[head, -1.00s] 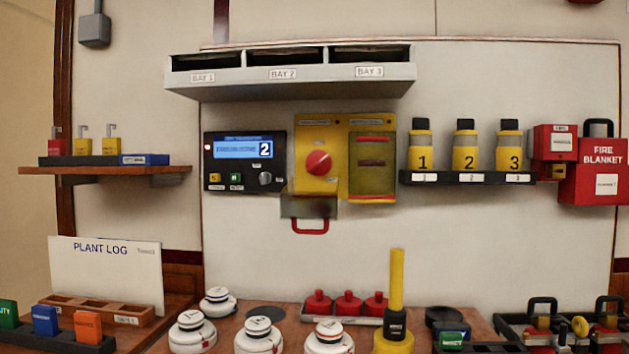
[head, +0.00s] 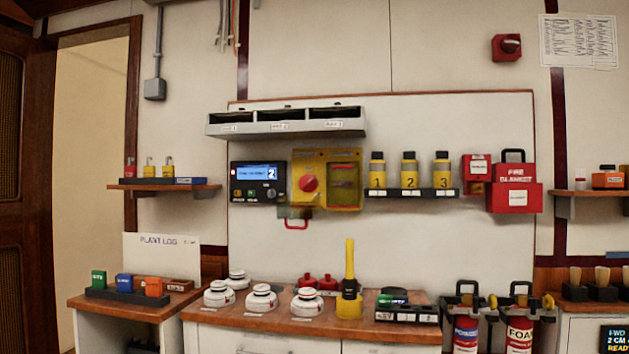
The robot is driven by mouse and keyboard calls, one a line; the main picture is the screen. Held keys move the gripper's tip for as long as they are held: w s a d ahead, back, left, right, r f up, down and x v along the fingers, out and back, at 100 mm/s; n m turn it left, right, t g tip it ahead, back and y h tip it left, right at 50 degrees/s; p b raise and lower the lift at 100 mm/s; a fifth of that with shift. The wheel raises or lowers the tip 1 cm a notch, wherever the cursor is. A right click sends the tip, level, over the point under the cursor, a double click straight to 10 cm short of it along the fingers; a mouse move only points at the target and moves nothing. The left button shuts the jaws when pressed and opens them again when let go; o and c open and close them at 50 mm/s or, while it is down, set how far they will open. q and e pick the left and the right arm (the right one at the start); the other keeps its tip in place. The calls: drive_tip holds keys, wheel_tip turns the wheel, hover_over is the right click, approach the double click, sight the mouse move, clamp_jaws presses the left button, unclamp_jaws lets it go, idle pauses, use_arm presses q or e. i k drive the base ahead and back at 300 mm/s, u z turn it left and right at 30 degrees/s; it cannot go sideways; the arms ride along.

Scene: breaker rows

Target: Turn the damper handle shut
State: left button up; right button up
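No part in the head view is readably labelled as the damper handle, so I cannot tell which one it is. A red round knob (head: 308,184) sits on the left half of a yellow wall panel (head: 326,154). A red U-shaped handle (head: 296,225) hangs below that panel, under a small grey flap. A red box with a dark knob (head: 507,47) is high on the wall at the right. Neither of my grippers is in view.
A wooden counter (head: 322,325) below carries white detectors and a yellow upright tool (head: 349,270). A grey bay shelf (head: 287,122) overhangs the panel. Red extinguishers (head: 466,329) stand right of the counter. An open doorway (head: 92,190) is at the left.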

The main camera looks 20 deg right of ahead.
sight(308, 183)
drive_tip(key=u, duration=0.65)
drive_tip(key=i, duration=0.65)
drive_tip(key=u, duration=0.55)
drive_tip(key=i, duration=1)
drive_tip(key=z, duration=1.05)
drive_tip(key=i, duration=0.6)
drive_tip(key=z, duration=0.65)
